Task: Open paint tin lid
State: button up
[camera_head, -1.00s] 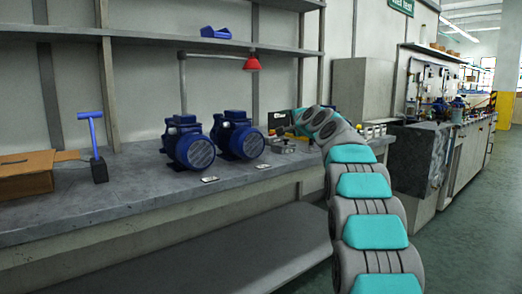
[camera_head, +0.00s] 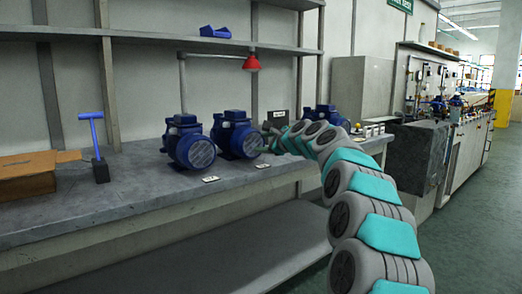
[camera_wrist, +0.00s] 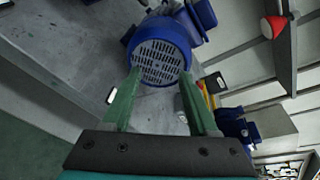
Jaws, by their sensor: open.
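I cannot make out a paint tin or its lid for certain in either view. My gripper (camera_head: 268,140) is at the right side of the middle blue pump (camera_head: 235,135), above the bench. In the wrist view my gripper (camera_wrist: 159,75) is open, with two green fingers spread and nothing held. A blue pump's round slotted cover (camera_wrist: 158,62) shows beyond and between the fingertips; I cannot tell whether they touch it. Small red and yellow items (camera_wrist: 209,92) lie behind the right finger, partly hidden.
Another blue pump (camera_head: 188,143) stands left on the grey bench (camera_head: 120,200), a third (camera_head: 325,118) behind my arm. A blue-handled tool (camera_head: 97,150) and cardboard box (camera_head: 30,178) are farther left. A red lamp (camera_head: 252,63) hangs above. The bench's front left is clear.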

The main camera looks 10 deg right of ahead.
jog(key=shift+s+a+f+m+g+y, duration=0.2)
jog(key=shift+s+a+f+m, duration=0.2)
jog(key=shift+a+f, duration=0.25)
jog(key=shift+s+a+f+m+g+y, duration=0.25)
jog(key=shift+a+f+m, duration=0.2)
jog(key=shift+a, duration=0.3)
jog(key=shift+s, duration=0.1)
